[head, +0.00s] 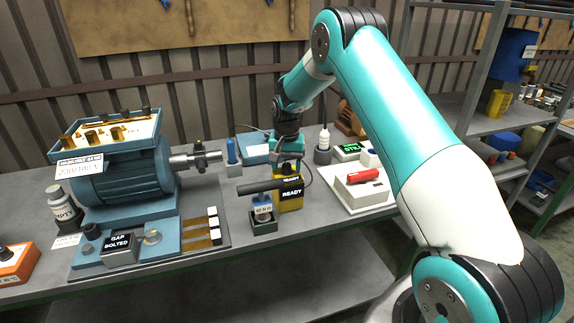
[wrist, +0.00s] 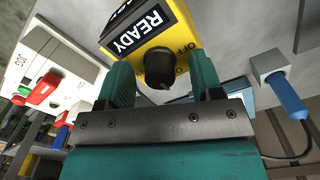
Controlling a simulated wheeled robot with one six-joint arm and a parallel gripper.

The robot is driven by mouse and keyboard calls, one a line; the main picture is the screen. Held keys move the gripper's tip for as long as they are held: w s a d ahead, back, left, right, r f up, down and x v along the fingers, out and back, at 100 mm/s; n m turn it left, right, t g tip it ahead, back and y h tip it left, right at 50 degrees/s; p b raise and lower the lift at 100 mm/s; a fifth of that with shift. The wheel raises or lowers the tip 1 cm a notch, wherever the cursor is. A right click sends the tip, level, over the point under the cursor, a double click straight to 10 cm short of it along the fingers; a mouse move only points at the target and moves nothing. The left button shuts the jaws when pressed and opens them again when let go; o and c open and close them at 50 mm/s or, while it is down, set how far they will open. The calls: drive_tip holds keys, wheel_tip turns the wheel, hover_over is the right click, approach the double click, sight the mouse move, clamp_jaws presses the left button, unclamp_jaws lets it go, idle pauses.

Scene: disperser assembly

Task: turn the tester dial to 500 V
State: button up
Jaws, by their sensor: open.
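The tester is a yellow box with a black READY label (head: 289,193), standing on the bench near its middle. In the wrist view the tester (wrist: 185,22) shows its black dial (wrist: 159,66) close up. OFF is readable beside the dial; another marking is partly hidden, and I cannot read 500 V. My gripper (wrist: 161,75) is open, with one teal finger on each side of the dial. I cannot tell whether the fingers touch it.
A blue motor (head: 125,185) stands at the left. A white box with a red piece (head: 363,177) is at the right. A blue probe (head: 231,150) stands behind, with a cable nearby.

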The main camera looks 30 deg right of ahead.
drive_tip(key=shift+r, duration=0.1)
wheel_tip(320, 180, up, 17)
drive_tip(key=b, duration=0.2)
drive_tip(key=shift+r+b, duration=0.15)
drive_tip(key=shift+b, duration=0.15)
drive_tip(key=n+p, duration=0.9)
approach(287, 164)
wheel_tip(287, 164, down, 10)
drive_tip(key=shift+a+f, duration=0.1)
drive_tip(key=c, duration=0.9)
